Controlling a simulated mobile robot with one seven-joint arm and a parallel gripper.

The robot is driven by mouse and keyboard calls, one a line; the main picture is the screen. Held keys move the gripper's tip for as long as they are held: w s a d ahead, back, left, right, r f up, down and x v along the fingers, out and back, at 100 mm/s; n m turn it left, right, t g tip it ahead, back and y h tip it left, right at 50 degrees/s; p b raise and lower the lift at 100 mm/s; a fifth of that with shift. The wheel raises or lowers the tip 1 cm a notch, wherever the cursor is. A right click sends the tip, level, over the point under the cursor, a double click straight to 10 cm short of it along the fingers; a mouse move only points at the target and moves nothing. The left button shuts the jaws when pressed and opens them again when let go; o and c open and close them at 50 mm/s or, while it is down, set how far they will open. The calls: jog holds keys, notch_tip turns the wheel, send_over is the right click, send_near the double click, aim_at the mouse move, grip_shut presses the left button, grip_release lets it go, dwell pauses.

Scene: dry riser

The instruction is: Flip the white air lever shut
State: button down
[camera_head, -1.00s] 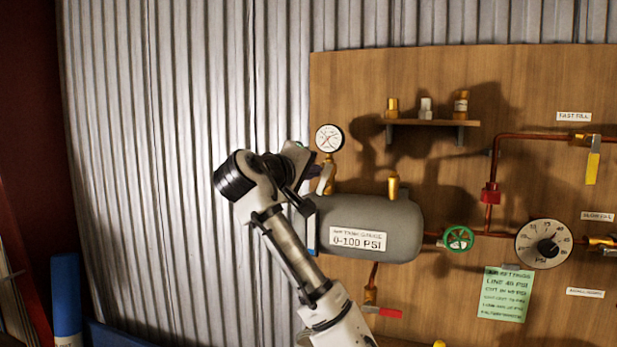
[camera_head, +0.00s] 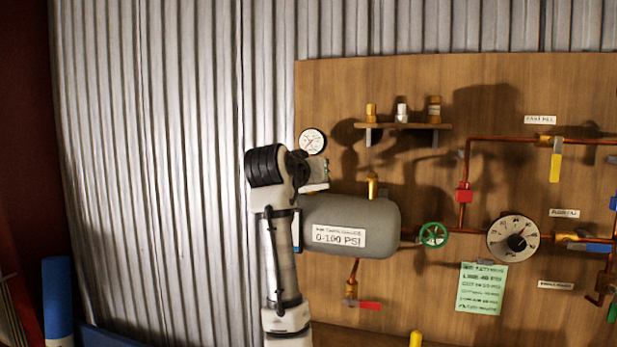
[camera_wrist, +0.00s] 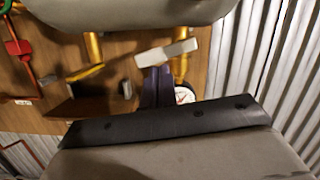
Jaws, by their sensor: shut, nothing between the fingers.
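The white air lever (camera_wrist: 167,52) lies almost crosswise over a brass stem (camera_wrist: 180,68) between the grey tank and the round gauge in the wrist view. In the head view the lever (camera_head: 316,187) shows as a small, nearly level white bar at the tank's upper left. My gripper (camera_wrist: 157,72) is shut and empty, its dark fingertips right at the lever's edge on the gauge side. I cannot tell whether they touch it. In the head view my wrist hides most of the fingers and the stem.
The grey tank (camera_head: 375,225) is close beside my arm. The tank gauge (camera_head: 312,141) is just above my gripper. A shelf with small fittings (camera_head: 403,125), a green handwheel (camera_head: 433,235) and a red-handled valve (camera_head: 363,304) are on the wooden board. Corrugated wall is at left.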

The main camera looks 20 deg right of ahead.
jog(key=shift+s+d+f+m+t+y, duration=0.15)
jog(key=shift+f+m+y, duration=0.1)
jog(key=shift+m, duration=0.25)
jog(key=shift+s+d+f+m+t+y, duration=0.15)
jog(key=shift+f+m+y, duration=0.1)
jog(key=shift+m, duration=0.25)
jog(key=shift+w, duration=0.1)
jog(key=shift+r, duration=0.15)
jog(key=s+a+r, duration=0.5)
jog(key=s+r, duration=0.1)
jog(key=s, duration=0.2)
jog(key=shift+a+r, duration=0.15)
jog(key=shift+a, duration=0.2)
jog(key=shift+a, duration=0.1)
